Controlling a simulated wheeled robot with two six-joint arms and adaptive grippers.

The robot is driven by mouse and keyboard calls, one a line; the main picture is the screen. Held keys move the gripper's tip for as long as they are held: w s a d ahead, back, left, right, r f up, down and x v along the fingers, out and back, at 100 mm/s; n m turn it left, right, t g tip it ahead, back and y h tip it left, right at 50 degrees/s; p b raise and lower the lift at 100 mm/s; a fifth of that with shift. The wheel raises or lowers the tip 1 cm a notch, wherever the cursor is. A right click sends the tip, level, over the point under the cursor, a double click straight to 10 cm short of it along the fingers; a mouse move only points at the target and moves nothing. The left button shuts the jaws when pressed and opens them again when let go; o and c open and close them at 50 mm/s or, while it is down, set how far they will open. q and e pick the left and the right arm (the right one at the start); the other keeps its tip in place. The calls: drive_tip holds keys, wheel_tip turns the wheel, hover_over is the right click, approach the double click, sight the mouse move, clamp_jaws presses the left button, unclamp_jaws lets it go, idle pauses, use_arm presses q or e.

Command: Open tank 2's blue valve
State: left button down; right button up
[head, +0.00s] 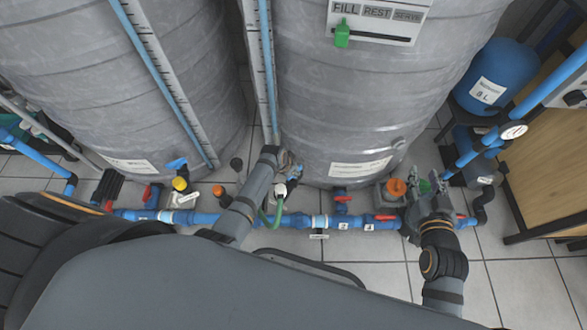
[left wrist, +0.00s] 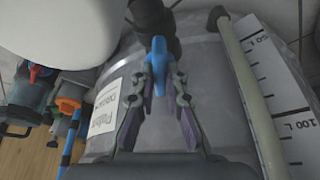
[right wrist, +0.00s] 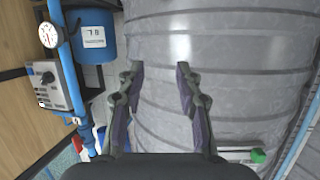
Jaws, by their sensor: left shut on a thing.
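A large grey tank (head: 365,90) stands in the middle of the head view. Its label (head: 360,167) is too small to read there, so I cannot tell its number. The blue valve handle (left wrist: 158,66) at the tank's foot is between the fingertips of my left gripper (left wrist: 160,88), which is shut on it. In the head view my left gripper (head: 287,171) is at the lower left of this tank, and its fingers mostly cover the handle. My right gripper (head: 430,190) is at the tank's lower right; its fingers show open and empty in the right wrist view (right wrist: 160,80).
Another grey tank (head: 110,80) with a blue valve handle (head: 177,163) stands at left. Blue pipes with red handles (head: 342,198) run along the floor. A blue vessel (head: 496,75) and wooden panel (head: 545,140) are at right.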

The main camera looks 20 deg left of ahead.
use_arm(q)
drive_tip(key=shift+r+n+p, duration=0.1)
drive_tip(key=shift+n+p, duration=0.3)
drive_tip(key=shift+p, duration=0.1)
drive_tip(key=shift+n+y+p, duration=0.4)
drive_tip(key=shift+n+p, duration=0.15)
drive_tip(key=shift+n, duration=0.05)
drive_tip(key=shift+n+p, duration=0.3)
drive_tip(key=shift+n, duration=0.1)
use_arm(e)
drive_tip(key=s+a+f+g, duration=0.1)
drive_tip(key=s+f+g, duration=0.8)
drive_tip(key=s+f, duration=0.5)
drive_tip(key=shift+s+f+g, duration=0.25)
drive_tip(key=shift+s+g, duration=0.05)
drive_tip(key=shift+s, duration=0.1)
use_arm(q)
drive_tip(key=shift+n, duration=0.3)
use_arm(e)
drive_tip(key=shift+r, duration=0.25)
use_arm(q)
drive_tip(key=c, duration=1.4)
unclamp_jaws()
drive_tip(key=shift+t, duration=0.3)
drive_tip(key=v, duration=1.1)
drive_tip(key=shift+s+d+r, duration=0.15)
drive_tip(key=shift+d+r, duration=0.05)
drive_tip(key=shift+r, duration=0.2)
